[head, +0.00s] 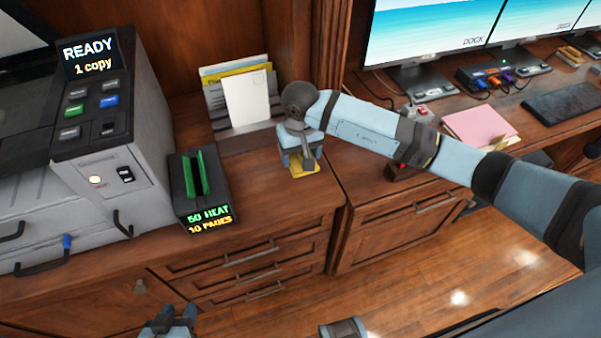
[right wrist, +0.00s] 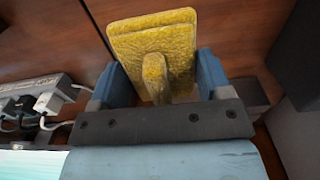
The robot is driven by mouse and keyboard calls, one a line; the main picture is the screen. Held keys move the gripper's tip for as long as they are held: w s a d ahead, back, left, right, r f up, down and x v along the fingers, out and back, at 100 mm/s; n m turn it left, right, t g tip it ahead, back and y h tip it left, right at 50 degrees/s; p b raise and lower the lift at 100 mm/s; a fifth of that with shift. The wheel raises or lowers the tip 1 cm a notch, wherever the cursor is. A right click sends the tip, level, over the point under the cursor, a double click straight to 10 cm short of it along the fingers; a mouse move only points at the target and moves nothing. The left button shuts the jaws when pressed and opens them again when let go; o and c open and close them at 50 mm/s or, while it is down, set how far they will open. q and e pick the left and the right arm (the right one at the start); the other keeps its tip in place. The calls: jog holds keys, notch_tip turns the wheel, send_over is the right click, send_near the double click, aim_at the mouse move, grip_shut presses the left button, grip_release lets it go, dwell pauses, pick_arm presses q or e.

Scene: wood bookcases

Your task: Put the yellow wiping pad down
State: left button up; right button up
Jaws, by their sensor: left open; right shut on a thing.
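The yellow wiping pad (head: 303,171) shows under my right gripper (head: 300,160), at the front right of the wooden cabinet top (head: 262,185). In the right wrist view the pad (right wrist: 155,35) is a flat yellow plate with a stubby handle (right wrist: 155,75). My right gripper (right wrist: 155,85) is shut on that handle, one blue finger on each side. In the head view the pad is low at the wood; I cannot tell whether it touches. My left gripper (head: 170,318) is open and empty at the bottom edge, in front of the cabinet.
A binding machine (head: 200,195) and a copier (head: 105,150) stand to the left. A paper holder (head: 240,100) stands behind. A desk with monitors (head: 430,35), pink papers (head: 478,127) and a keyboard (head: 565,103) is at the right. Bare wood lies between binding machine and pad.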

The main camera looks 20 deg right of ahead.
aim_at(300, 181)
notch_tip(300, 181, down, 8)
jog(key=shift+f, duration=0.1)
dwell(0.4)
jog(key=shift+f+b, duration=0.2)
jog(key=shift+b, duration=0.1)
jog(key=o, duration=0.8)
jog(key=shift+r, duration=0.1)
